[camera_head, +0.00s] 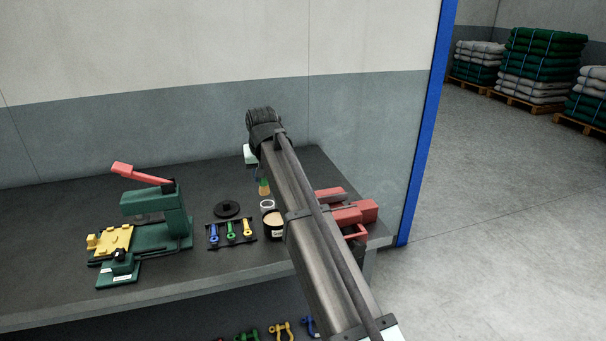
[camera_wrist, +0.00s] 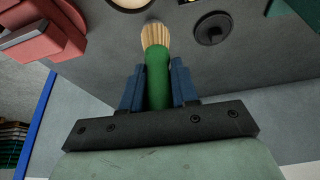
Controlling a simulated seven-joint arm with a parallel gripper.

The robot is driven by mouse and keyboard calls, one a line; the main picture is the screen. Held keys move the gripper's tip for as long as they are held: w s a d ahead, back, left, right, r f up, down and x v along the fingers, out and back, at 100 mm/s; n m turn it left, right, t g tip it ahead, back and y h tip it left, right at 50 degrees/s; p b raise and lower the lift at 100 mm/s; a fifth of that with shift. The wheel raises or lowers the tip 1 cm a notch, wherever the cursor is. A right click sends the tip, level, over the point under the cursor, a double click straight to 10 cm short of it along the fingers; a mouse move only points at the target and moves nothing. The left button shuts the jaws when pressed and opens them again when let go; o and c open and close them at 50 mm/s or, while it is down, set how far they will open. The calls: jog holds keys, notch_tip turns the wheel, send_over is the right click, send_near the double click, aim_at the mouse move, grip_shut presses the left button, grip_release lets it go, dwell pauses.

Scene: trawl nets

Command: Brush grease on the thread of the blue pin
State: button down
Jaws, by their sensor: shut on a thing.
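My gripper (camera_wrist: 158,84) is shut on the green handle of a brush (camera_wrist: 156,40), its blue fingers on either side. The brush's pale bristles point away from the gripper; in the head view the brush (camera_head: 264,187) hangs bristles down above the bench, beside my arm. The blue pin (camera_head: 213,234) lies in a dark tray (camera_head: 240,241), at the left of a green pin (camera_head: 231,231) and a yellow pin (camera_head: 247,229). An open tub of pale grease (camera_head: 272,219) stands right of the tray; its edge shows in the wrist view (camera_wrist: 128,3). The bristles are apart from the blue pin.
A black disc (camera_head: 227,208) lies behind the tray. A green press (camera_head: 155,215) with a red lever stands at the left. A red vise (camera_head: 352,214) is at the right, partly behind my arm. A wall (camera_head: 200,125) rises behind the bench.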

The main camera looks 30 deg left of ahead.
jog(key=s+a+f, duration=0.1)
jog(key=s+a, duration=0.3)
jog(key=a, duration=0.3)
jog(key=s+a+f, duration=0.1)
jog(key=s+a, duration=0.4)
jog(key=a, duration=0.2)
jog(key=shift+n, duration=0.3)
jog(key=shift+w+a+f, duration=0.1)
jog(key=shift+w+f, duration=0.05)
jog(key=shift+f, duration=3.4)
jog(key=shift+s+d+f, duration=0.6)
jog(key=shift+s+d, duration=0.85)
jog(key=shift+w+a, duration=1.35)
jog(key=shift+a, duration=0.05)
jog(key=shift+w+a+r, duration=0.15)
jog(key=shift+w, duration=0.05)
notch_tip(320, 180, up, 8)
jog(key=shift+s, duration=0.1)
